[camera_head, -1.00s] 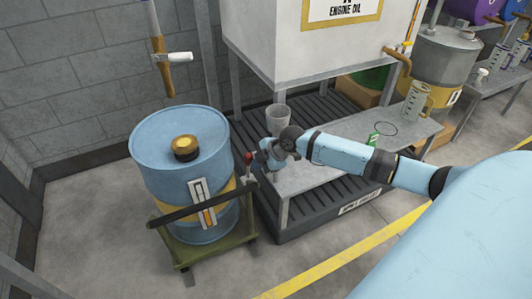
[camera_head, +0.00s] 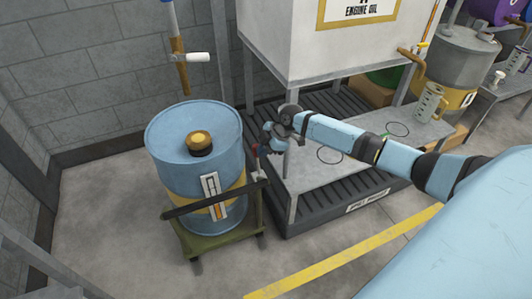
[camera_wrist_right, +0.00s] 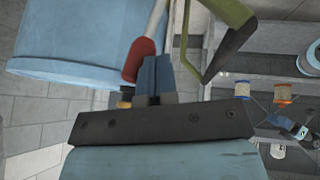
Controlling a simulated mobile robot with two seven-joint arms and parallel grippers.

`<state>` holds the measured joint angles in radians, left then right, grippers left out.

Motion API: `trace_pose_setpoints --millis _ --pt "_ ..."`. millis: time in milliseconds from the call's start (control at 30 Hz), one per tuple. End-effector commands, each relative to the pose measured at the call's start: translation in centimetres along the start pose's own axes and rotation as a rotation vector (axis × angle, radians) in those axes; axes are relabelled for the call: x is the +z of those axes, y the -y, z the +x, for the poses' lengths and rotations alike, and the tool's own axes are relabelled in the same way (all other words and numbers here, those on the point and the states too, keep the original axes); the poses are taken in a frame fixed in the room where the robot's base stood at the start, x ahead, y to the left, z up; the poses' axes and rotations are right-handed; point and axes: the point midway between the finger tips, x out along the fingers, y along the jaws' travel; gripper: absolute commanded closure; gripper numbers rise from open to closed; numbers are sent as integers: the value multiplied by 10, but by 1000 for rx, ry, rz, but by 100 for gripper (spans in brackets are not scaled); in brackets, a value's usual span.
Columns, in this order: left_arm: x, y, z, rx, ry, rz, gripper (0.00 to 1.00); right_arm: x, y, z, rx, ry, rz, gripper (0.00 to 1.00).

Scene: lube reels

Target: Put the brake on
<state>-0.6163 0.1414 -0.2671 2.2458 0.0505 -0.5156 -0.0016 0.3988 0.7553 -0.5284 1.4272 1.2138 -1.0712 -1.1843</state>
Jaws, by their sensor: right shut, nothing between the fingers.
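A brake lever with a red handle (camera_head: 255,150) stands at the right side of the green drum dolly (camera_head: 206,245). A blue drum (camera_head: 170,165) with a yellow band sits upright on the dolly. My right gripper (camera_head: 264,148) is shut and empty just right of the red handle. In the right wrist view the red handle (camera_wrist_right: 139,58) is just left of the closed fingers (camera_wrist_right: 155,75); I cannot tell whether they touch. The lever's lower part is partly hidden in the head view. My left gripper is not in view.
A dark bar (camera_head: 215,196) crosses the dolly's front. A metal bench (camera_head: 310,172) stands close to the right, under a white engine oil tank (camera_head: 320,45). A measuring jug (camera_head: 428,103) is on the bench. The floor in front of the dolly is clear.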

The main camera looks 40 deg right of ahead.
Motion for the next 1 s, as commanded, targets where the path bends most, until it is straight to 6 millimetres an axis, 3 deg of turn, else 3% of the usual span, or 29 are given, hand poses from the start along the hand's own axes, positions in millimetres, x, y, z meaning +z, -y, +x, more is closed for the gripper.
trace_pose_setpoints --millis 1000 --pt "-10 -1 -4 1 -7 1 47 3 15 3 2 1 -1 100"
